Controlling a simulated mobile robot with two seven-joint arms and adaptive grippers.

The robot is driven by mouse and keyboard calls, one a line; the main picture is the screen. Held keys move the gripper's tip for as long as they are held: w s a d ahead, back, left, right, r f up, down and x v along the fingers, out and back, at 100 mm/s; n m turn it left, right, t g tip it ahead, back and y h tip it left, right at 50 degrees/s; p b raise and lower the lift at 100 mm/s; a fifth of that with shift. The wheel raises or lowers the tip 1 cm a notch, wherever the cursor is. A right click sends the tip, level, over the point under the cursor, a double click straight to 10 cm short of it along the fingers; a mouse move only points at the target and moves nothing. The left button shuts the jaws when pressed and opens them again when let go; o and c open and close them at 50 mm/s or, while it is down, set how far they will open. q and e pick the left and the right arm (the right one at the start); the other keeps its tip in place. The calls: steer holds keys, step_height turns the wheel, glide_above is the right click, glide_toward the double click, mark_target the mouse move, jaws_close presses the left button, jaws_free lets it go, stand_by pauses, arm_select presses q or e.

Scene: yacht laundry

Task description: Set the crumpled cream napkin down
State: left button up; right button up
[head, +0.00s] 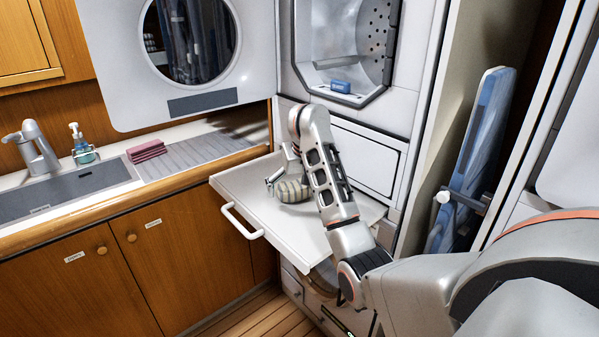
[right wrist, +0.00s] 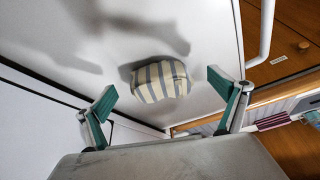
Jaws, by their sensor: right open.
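The crumpled cream napkin (head: 291,191), a rounded bundle with grey-blue stripes, lies on the white pull-out shelf (head: 240,187). In the right wrist view the napkin (right wrist: 160,81) shows whole, with a thin dark shadow at its edge on the shelf (right wrist: 215,35). My right gripper (head: 281,169) is at the napkin in the head view, partly hidden by its own wrist. In the right wrist view its green-padded fingers (right wrist: 164,93) are spread wide, one to each side of the napkin, with clear gaps and nothing between them. My left gripper is not in view.
An open dryer drum (head: 345,45) with a blue item (head: 341,87) is above the shelf. Its round-windowed door (head: 110,75) hangs open over the counter. A folded pink cloth (head: 146,150) lies beside the sink (head: 70,190). An ironing board (head: 480,150) stands right. The shelf's left part is bare.

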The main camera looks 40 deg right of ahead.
steer(key=v, duration=0.9)
steer(key=shift+r, duration=0.35)
steer(key=shift+s, duration=0.1)
stand_by(0.4)
